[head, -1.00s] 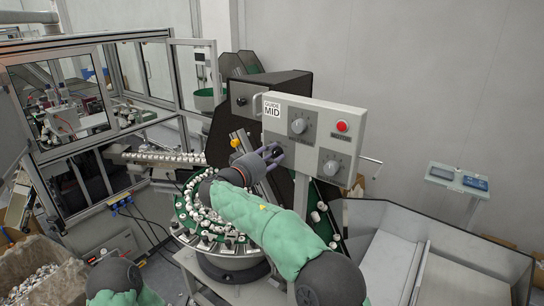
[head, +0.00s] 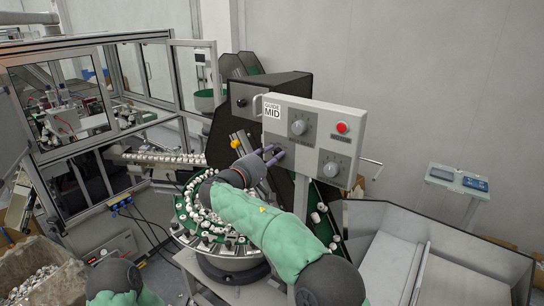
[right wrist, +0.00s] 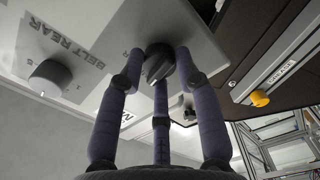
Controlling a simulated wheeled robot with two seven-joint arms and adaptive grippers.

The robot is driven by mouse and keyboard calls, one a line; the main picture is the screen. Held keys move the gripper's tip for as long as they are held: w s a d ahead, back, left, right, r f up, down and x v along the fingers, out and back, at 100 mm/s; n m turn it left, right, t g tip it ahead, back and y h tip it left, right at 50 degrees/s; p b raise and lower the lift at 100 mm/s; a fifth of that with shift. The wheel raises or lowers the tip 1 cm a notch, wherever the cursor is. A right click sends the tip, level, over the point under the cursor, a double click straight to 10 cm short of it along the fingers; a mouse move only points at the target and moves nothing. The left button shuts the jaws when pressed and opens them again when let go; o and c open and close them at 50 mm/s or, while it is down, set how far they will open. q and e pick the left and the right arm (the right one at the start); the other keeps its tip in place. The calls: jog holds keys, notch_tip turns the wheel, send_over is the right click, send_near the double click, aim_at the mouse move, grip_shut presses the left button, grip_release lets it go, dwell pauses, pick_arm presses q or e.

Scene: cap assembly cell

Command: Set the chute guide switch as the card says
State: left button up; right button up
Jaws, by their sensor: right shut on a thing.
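The card (head: 272,109) on the grey control panel (head: 345,116) reads "GUIDE MID". My right gripper (head: 277,154) is at the panel's lower left in the head view. In the right wrist view its fingers close around a dark knob (right wrist: 157,63), the guide switch, with a pale pointer mark on its face. Lettering beside this knob is mostly hidden by the fingers, so its setting cannot be read. My left forearm shows at the bottom left of the head view, but its gripper is out of the picture.
Two other grey knobs, the upper (head: 298,128) and the lower right (head: 331,168), sit on the panel. A red button (head: 342,127) is at its right. A yellow knob (right wrist: 260,98) is near the gripper. A round feeder with caps (head: 190,222) lies below my arm.

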dwell(0.5)
jog(key=o, duration=1.2)
jog(key=shift+w, duration=0.1)
jog(key=v, duration=1.2)
jog(key=shift+f, duration=0.1)
jog(key=shift+c, duration=0.4)
